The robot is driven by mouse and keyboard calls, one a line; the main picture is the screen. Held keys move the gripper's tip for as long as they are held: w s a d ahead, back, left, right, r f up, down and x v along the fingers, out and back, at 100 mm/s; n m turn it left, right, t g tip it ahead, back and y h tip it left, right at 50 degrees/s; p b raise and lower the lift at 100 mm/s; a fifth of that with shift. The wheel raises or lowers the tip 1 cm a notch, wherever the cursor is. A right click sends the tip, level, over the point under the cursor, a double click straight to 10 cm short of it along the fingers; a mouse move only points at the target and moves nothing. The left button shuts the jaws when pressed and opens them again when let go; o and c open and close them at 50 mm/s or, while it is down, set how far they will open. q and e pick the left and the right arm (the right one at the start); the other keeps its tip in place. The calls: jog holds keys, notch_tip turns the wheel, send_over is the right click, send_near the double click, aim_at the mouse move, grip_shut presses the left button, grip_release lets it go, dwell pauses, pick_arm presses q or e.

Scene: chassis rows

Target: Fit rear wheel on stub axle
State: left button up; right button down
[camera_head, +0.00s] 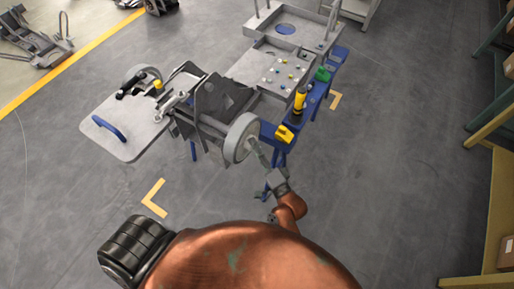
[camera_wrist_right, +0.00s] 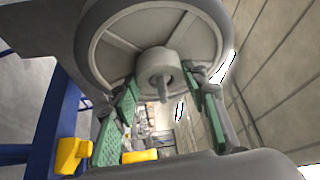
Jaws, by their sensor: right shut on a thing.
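The rear wheel (camera_head: 241,137), a pale grey disc with a darker rim, stands on edge at the near right side of the dark chassis (camera_head: 212,97). In the right wrist view the wheel (camera_wrist_right: 150,35) fills the top, and its hub (camera_wrist_right: 158,68) has a thin pin sticking out of its middle. My right gripper (camera_head: 260,155) is shut on the wheel; in the wrist view its green-padded fingers (camera_wrist_right: 166,88) lie either side of the hub. The stub axle's seat behind the wheel is hidden, so I cannot tell how far the wheel is on. My left gripper is out of view.
A grey plate with a blue handle (camera_head: 109,128) extends left of the chassis. A blue bench with a tray of small parts (camera_head: 274,75), a yellow-black tool (camera_head: 299,101) and a yellow block (camera_head: 284,133) stands behind right. Shelving (camera_head: 490,140) lines the right edge. Near floor is open.

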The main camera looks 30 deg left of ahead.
jog(key=shift+a+r, duration=0.3)
jog(key=shift+r, duration=0.05)
jog(key=c, duration=1.3)
grip_release()
jog(key=shift+o, duration=1.1)
jog(key=shift+f, duration=0.15)
jog(key=v, duration=1.2)
jog(key=shift+f, duration=0.15)
